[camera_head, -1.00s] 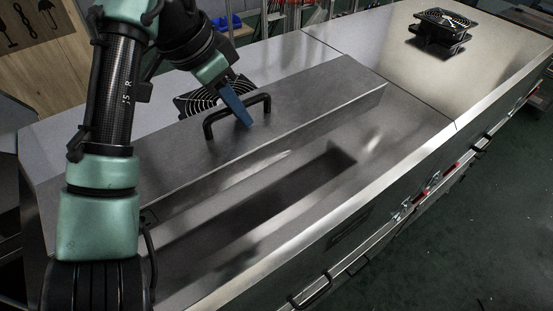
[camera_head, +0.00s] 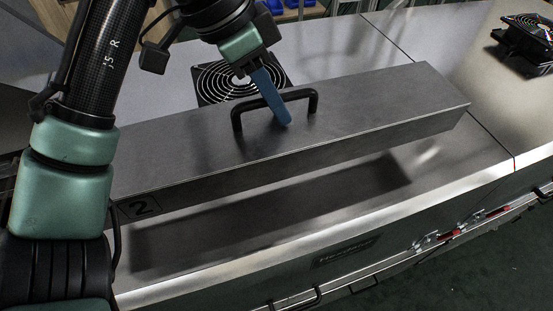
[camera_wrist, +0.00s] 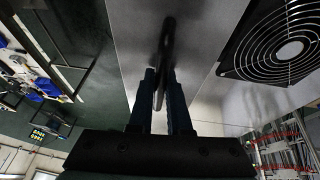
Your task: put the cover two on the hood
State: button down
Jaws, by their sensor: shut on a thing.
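Cover two (camera_head: 350,125) is a long grey metal box-like lid with a "2" marked at its left front end and a black handle on top. My gripper (camera_head: 281,108) has its blue fingers shut on that handle (camera_head: 308,103). The cover hangs above the hood (camera_head: 455,170), the big grey metal housing, with a gap below its front edge. A long dark rectangle shows on the hood under it; I cannot tell whether it is an opening or a shadow. In the wrist view the fingers (camera_wrist: 160,92) close around the dark handle (camera_wrist: 167,40). My arm hides the cover's left end.
A black fan with a round grille (camera_head: 225,82) sits on the hood just behind the cover. Another fan (camera_head: 525,45) stands at the far right. Latches and rails (camera_head: 460,232) run along the hood's front side.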

aim_at(270, 120)
jog(key=f, duration=0.4)
jog(key=shift+a, duration=0.2)
jog(key=shift+f+p, duration=0.7)
jog(key=shift+f, duration=1.65)
jog(key=c, duration=1.3)
grip_release()
jog(key=shift+f, duration=0.2)
jog(key=o, duration=0.4)
jog(key=shift+o, duration=0.2)
jog(key=shift+r, duration=0.1)
jog(key=b+v, duration=0.2)
jog(key=v, duration=1)
jog(key=shift+s+r, duration=0.1)
